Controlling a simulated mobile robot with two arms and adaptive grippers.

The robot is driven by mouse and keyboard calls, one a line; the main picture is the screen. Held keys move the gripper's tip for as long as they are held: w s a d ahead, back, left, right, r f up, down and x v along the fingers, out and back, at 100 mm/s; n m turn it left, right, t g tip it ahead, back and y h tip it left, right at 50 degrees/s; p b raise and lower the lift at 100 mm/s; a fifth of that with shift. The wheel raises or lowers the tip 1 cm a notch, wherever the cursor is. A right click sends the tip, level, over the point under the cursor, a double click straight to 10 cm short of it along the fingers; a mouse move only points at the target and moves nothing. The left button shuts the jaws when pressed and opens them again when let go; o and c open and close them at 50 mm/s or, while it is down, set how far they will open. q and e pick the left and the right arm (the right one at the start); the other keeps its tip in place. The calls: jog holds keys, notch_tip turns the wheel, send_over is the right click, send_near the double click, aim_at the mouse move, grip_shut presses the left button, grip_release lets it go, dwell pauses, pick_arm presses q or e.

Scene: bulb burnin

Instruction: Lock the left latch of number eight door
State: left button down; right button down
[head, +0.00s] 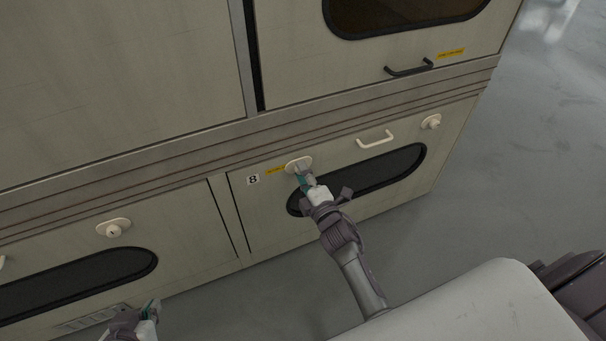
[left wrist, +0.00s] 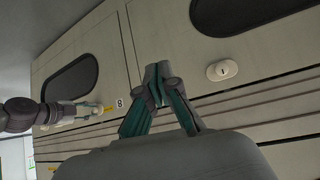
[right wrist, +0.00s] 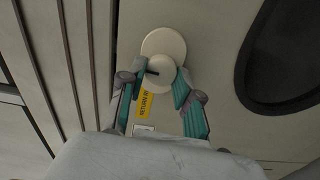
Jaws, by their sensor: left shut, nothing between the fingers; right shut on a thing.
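The number eight door (head: 270,225) is the lower right door, with an "8" label (head: 253,180) near its upper left corner. Its left latch (head: 298,163) is a cream round knob on a plate, beside a yellow label. My right gripper (head: 303,180) reaches the left latch and is shut on its knob. My left gripper (head: 152,308) is low at the left, shut and empty, apart from the doors. It also shows in the left wrist view (left wrist: 157,85).
The door's right latch (head: 431,122) and cream handle (head: 376,138) are to the right, with a dark oval window (head: 385,172) below. A neighbouring door on the left has its own latch (head: 113,228). Above is a door with a black handle (head: 409,68). Grey floor (head: 530,150) is clear at right.

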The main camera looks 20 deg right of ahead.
pick_arm(q)
jog(key=shift+w+d+r+t, duration=0.15)
jog(key=shift+w+r+t, duration=0.15)
jog(key=shift+w+t, duration=0.15)
pick_arm(e)
jog(key=shift+n, duration=0.5)
pick_arm(q)
jog(key=shift+w+r, duration=0.1)
jog(key=shift+w, duration=0.05)
pick_arm(e)
jog(key=c, duration=0.8)
grip_release()
jog(key=s, duration=1.2)
jog(key=shift+d, duration=0.2)
